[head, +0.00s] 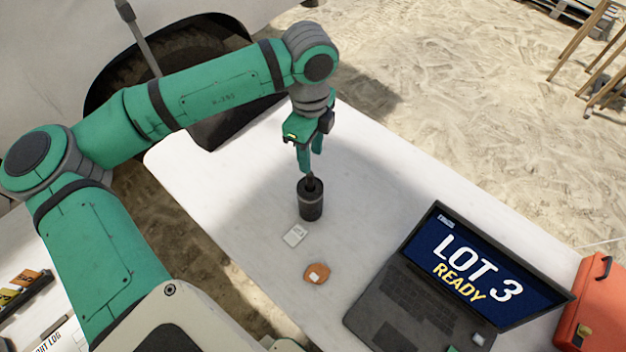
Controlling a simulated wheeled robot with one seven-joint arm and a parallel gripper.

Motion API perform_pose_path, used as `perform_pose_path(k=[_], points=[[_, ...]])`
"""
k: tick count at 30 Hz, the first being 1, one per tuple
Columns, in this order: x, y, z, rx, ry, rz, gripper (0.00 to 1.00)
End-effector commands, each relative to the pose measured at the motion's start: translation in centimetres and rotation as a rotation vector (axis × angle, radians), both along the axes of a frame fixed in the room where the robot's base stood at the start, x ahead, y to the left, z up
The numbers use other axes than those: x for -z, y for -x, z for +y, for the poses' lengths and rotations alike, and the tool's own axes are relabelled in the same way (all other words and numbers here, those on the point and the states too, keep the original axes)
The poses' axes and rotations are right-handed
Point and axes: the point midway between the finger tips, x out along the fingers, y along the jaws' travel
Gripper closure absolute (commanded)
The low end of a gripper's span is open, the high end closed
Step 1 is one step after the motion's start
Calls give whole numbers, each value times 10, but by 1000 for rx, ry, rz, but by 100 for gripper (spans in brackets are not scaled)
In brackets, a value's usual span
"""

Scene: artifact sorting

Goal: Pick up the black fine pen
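A dark cylindrical cup (311,204) stands upright on the white table. A thin black piece, perhaps the black fine pen (310,181), rises from the cup's top; it is too small to be sure. My gripper (311,170) points down just above the cup, its green fingertips close to this piece. A gap shows between the fingers higher up, but whether they grip the piece cannot be told. The fingers partly hide its upper end.
A small white card (295,235) and an orange-brown piece (317,273) lie in front of the cup. An open laptop (395,315) and an orange case (598,305) stand to the right. The white table (400,170) is clear right of the cup.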

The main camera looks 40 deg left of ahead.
Motion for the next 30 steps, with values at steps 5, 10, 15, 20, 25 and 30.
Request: perform_pose_path(k=[5,10,15,20,25,30], points=[[24,3,3,-5,-2,7,64],[46,5,6,-12,-2,4,64],[55,4,4,-9,-1,4,64],[74,4,-1,0,-2,5,64],[96,4,-4,2,-2,4,64],[105,3,-5,1,-2,2,64]])
